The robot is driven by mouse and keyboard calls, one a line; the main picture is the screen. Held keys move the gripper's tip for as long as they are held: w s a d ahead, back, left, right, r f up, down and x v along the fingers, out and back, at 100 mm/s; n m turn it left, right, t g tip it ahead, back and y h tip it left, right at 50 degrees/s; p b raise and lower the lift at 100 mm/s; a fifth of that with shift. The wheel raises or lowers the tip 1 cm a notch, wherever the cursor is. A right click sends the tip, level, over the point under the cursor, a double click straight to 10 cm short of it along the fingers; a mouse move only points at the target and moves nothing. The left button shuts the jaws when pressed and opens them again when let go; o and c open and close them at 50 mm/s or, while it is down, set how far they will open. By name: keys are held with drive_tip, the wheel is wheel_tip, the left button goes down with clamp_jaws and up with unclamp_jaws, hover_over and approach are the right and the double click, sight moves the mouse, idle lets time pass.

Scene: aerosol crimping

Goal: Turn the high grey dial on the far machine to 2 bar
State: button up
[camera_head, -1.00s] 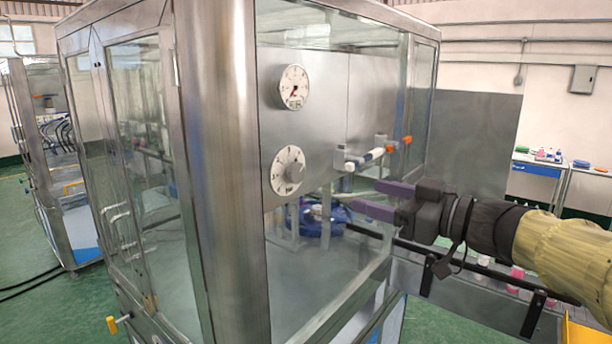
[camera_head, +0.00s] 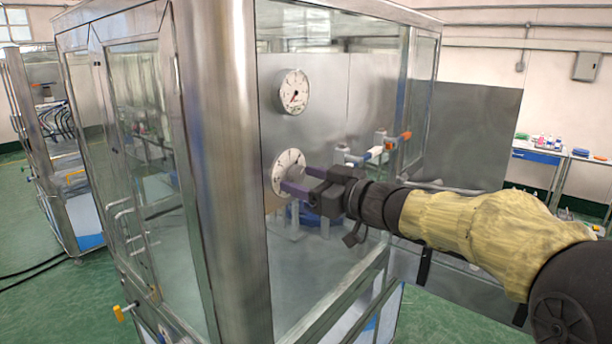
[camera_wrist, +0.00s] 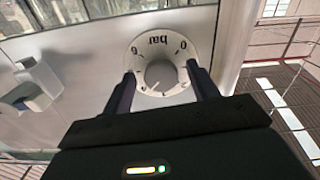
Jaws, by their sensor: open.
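The grey dial knob (camera_wrist: 162,74) sits at the centre of a white round scale (camera_wrist: 143,53) lettered "bar", upside down in the wrist view, with 0 and 6 legible. The knob's exact setting is too small to read.
The machine's thick steel corner post (camera_head: 226,170) stands left of the dial. Orange-handled valves (camera_head: 390,143) jut from the panel to its right. A second machine (camera_head: 50,150) stands at far left. A bench (camera_head: 540,156) with bottles is at far right.

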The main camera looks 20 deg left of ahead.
drive_tip(key=shift+c, duration=0.2)
drive_tip(key=c, duration=1)
drive_tip(key=shift+o, duration=0.2)
drive_tip(key=shift+n, duration=0.3)
drive_tip(key=n+b, duration=0.2)
drive_tip(key=n, duration=0.1)
drive_tip(key=shift+w+f, duration=0.1)
drive_tip(key=n+b, duration=0.2)
drive_tip(key=n, duration=0.2)
drive_tip(key=shift+n+b, duration=0.4)
drive_tip(key=n+b, duration=0.3)
drive_tip(key=n, duration=0.2)
drive_tip(key=shift+w, duration=0.1)
drive_tip(key=shift+r+n+b, duration=0.15)
drive_tip(key=shift+n+b, duration=0.45)
drive_tip(key=shift+n, duration=0.5)
drive_tip(key=shift+r+n+b, duration=0.1)
drive_tip(key=shift+n+b, duration=0.5)
drive_tip(key=shift+n, duration=0.5)
